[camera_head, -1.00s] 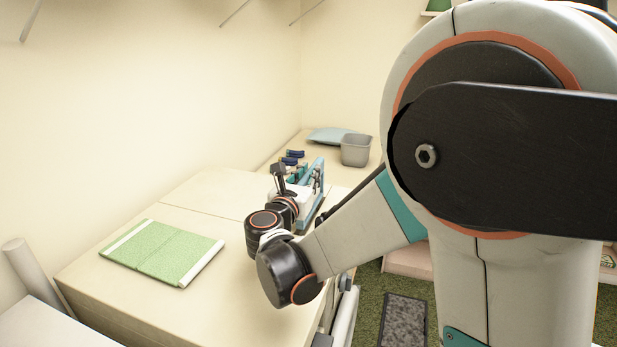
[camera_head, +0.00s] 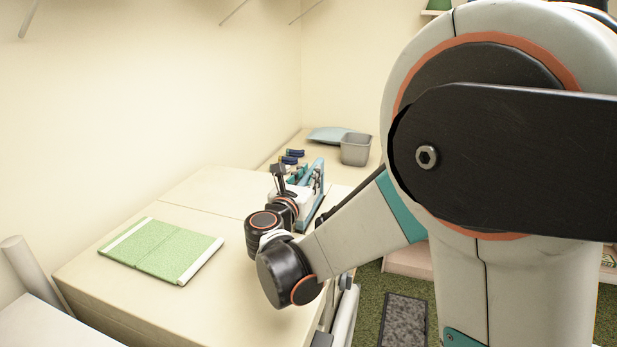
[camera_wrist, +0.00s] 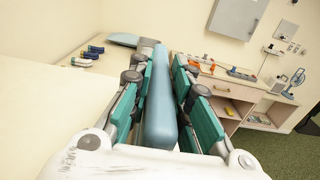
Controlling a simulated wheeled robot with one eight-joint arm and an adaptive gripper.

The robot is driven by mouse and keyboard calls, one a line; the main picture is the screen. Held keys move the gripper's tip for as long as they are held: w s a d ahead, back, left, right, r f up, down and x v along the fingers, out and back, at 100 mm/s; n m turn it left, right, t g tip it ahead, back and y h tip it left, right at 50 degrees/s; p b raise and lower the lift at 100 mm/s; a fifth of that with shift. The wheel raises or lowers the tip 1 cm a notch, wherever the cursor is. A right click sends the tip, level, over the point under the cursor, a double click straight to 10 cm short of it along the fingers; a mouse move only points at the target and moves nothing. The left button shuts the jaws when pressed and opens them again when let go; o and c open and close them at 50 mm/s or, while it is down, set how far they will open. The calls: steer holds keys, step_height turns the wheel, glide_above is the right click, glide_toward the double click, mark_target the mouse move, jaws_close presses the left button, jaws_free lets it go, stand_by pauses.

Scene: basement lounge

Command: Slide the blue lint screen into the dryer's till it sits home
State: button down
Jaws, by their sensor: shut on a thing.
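The blue lint screen (camera_wrist: 160,100) stands on edge between my gripper's teal-padded fingers in the wrist view, a long narrow shape pointing forward. My gripper (camera_head: 298,186) is shut on it. In the head view the blue screen (camera_head: 317,180) shows only in part beside the fingers, near the right edge of the pale flat tops. These pale tops (camera_head: 205,190) look like appliance tops, but I cannot tell which belongs to the dryer. No slot for the screen can be made out in either view.
A folded green cloth (camera_head: 160,250) lies on the near top. Beyond my gripper are small dark-blue items (camera_head: 293,155), a grey bin (camera_head: 356,149) and a flat light-blue thing (camera_head: 330,134).

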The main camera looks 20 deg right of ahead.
steer(key=shift+f+b, duration=2.55)
steer(key=shift+f, duration=0.6)
steer(key=c, duration=1.4)
jaws_free()
steer(key=v, duration=0.7)
steer(key=shift+s+a, duration=0.15)
steer(key=shift+s, duration=0.05)
